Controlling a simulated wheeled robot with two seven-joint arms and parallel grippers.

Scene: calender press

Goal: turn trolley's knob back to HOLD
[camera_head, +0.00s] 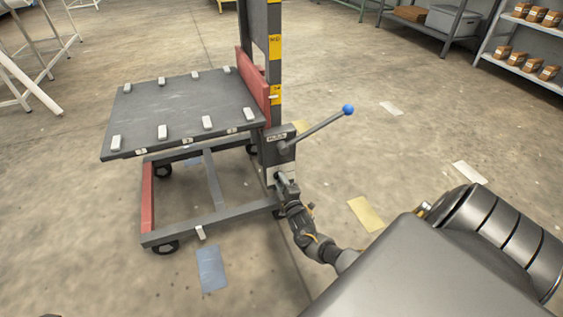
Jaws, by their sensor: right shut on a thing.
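The trolley stands left of centre, with a dark flat deck (185,105) carrying several pale blocks, on a grey and red wheeled frame (215,180). Its dark upright post (274,60) has yellow labels. A dark box (277,148) on the post bears a long lever with a blue ball end (348,110), pointing up and right. My right gripper (282,180) is at the pale plate (270,175) below that box, shut on the knob there. The knob is mostly hidden by the gripper, and its setting cannot be read.
Shelves with small brown boxes (528,62) stand at the upper right, beside a rack with a grey bin (453,20). White tubular legs (35,85) stand at the far left.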

